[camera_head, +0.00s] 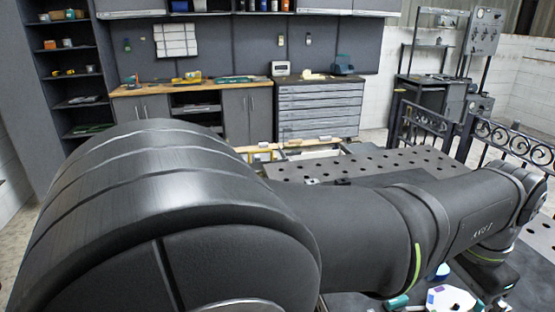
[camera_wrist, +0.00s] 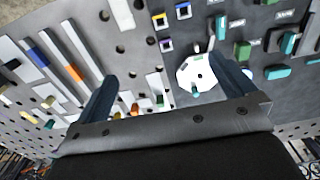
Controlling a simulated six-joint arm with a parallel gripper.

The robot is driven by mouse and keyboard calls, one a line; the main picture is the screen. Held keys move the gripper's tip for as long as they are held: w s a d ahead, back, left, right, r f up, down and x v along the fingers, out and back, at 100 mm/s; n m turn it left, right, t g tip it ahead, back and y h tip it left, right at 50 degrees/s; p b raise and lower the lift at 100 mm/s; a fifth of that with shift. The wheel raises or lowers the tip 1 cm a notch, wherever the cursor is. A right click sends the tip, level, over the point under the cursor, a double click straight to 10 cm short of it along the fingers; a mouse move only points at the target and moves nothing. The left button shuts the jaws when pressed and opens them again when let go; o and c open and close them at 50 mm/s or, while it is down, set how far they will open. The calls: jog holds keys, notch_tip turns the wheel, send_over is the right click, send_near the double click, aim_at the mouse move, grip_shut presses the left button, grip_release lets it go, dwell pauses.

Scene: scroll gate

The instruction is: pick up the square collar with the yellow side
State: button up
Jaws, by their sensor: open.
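The square collar with a yellow side (camera_wrist: 160,20) lies near the top middle of the wrist view. It looks like a small dark-centred square frame, and its yellow edge shows. Two similar collars with blue or purple edges lie near it, one just below (camera_wrist: 166,45) and one to the right (camera_wrist: 183,11). My gripper (camera_wrist: 166,66) is open and empty, its two dark fingers spread wide. The collar appears beyond the fingertips, in the gap between them, and apart from both. In the head view my arm hides the collars.
A white octagonal piece (camera_wrist: 196,74) lies near the right finger. Teal and green blocks (camera_wrist: 288,43) lie to the right. Long metal bars (camera_wrist: 75,55) and coloured pieces crowd the left. A perforated table (camera_head: 400,165) shows behind my arm, with scrolled ironwork (camera_head: 510,146) at right.

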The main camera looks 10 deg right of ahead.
jog(key=c, duration=1)
jog(key=shift+o, duration=0.2)
jog(key=f, duration=1.8)
jog(key=shift+s+a, duration=0.15)
jog(key=shift+s, duration=0.2)
jog(key=shift+w+f, duration=0.2)
jog(key=shift+f, duration=1.25)
jog(key=shift+w+f, duration=0.2)
jog(key=shift+f, duration=1.25)
